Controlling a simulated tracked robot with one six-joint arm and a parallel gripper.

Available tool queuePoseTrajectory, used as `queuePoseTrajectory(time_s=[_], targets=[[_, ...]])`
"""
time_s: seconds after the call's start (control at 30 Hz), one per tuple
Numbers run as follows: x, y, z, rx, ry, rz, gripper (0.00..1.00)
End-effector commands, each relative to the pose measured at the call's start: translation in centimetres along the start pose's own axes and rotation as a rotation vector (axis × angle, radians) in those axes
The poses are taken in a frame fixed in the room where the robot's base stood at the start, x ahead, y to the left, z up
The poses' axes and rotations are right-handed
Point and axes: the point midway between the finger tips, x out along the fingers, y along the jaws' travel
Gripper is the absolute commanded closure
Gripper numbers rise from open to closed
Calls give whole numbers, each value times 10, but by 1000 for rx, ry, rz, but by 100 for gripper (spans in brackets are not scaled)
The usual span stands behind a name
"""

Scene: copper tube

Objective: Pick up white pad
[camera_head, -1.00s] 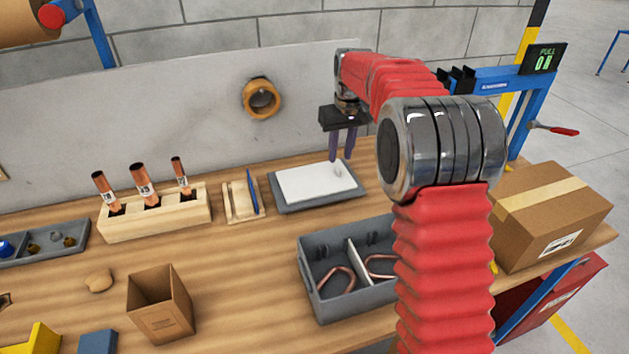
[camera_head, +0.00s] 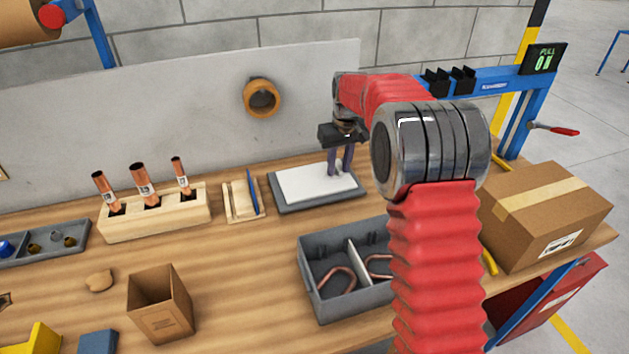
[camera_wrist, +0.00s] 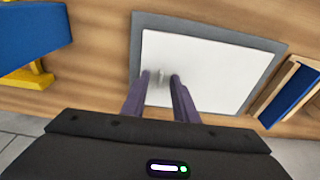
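A white sheet-like surface (camera_head: 300,183) lies flat on a grey tray (camera_head: 318,204) at the back of the bench; both also show in the wrist view (camera_wrist: 215,75). A small pale item (camera_wrist: 160,75), perhaps the white pad, lies on this surface and is hard to tell from it. My gripper (camera_head: 339,173) points down over the right part of the white surface, its fingertips low and close to it. In the wrist view its two dark fingers (camera_wrist: 163,78) stand apart, one on each side of the pale item. I cannot tell whether they touch it.
A wooden block with copper tubes (camera_head: 155,212) and a wooden holder with a blue piece (camera_head: 236,202) stand left of the tray. A grey divided bin (camera_head: 325,312) with bent copper tubes is in front. A cardboard box (camera_head: 545,215) is at right.

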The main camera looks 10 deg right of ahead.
Motion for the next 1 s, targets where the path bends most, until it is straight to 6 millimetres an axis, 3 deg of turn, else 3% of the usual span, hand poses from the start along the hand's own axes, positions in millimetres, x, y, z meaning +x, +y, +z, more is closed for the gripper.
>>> queuePoseTrajectory(time_s=[0.47, 0.83, 1.0], targets=[[0, 0, 0, 0, -1, 0, 74], [0, 0, 0, 0, -1, 0, 100], [0, 0, 0, 0, -1, 0, 100]])
